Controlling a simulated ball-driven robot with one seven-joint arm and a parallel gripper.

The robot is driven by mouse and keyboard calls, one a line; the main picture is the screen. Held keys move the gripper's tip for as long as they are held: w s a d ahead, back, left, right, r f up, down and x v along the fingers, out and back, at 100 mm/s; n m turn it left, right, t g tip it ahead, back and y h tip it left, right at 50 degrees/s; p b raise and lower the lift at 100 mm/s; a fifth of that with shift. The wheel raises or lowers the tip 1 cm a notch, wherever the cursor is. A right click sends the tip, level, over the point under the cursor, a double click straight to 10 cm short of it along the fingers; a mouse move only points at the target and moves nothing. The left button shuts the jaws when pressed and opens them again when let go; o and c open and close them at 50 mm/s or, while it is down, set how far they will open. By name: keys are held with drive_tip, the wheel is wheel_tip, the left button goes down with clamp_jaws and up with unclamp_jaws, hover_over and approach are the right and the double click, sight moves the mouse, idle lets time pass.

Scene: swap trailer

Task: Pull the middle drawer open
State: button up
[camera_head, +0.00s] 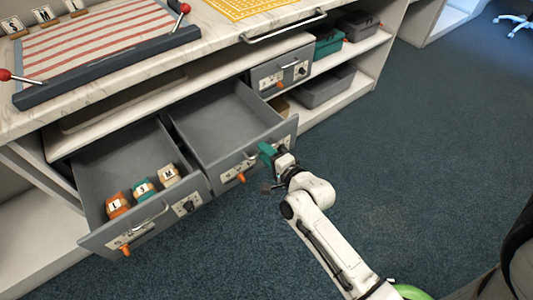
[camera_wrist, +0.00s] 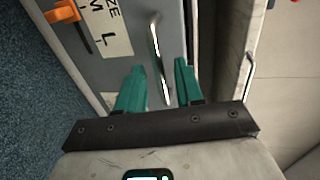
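The middle drawer (camera_head: 215,118) is grey, stands pulled well out of the cabinet and looks empty inside. Its front bears a metal bar handle, a label and an orange catch (camera_head: 241,178). My gripper (camera_head: 267,152) is at the right part of this front. In the wrist view my gripper (camera_wrist: 160,65) has its two teal fingers apart. The metal handle (camera_wrist: 154,38) runs down between them, with a gap visible on either side. The white label and orange catch (camera_wrist: 62,13) show to the left of the handle. How deep the fingers reach past the handle is hard to tell.
The right drawer (camera_head: 281,74) is closed. Grey bins (camera_head: 327,88) stand on shelves at right. The carpet (camera_head: 420,150) at right is clear.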

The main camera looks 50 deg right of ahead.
drive_tip(key=p+v, duration=0.1)
drive_tip(key=v, duration=0.9)
drive_tip(key=shift+s, duration=0.35)
drive_tip(key=shift+a, duration=0.15)
drive_tip(key=a+f+n+g+y, duration=0.3)
drive_tip(key=a+n+g+y, duration=0.15)
drive_tip(key=a+n, duration=0.35)
drive_tip(key=s+a+n+g, duration=0.2)
drive_tip(key=s+n+g, duration=0.5)
drive_tip(key=n, duration=0.3)
drive_tip(key=s+r+n+g+p, duration=0.2)
drive_tip(key=s+r+p, duration=0.1)
drive_tip(key=r+p, duration=0.9)
drive_tip(key=shift+s+d+r+n, duration=0.2)
drive_tip(key=shift+s+r+n, duration=0.2)
drive_tip(key=shift+r, duration=0.25)
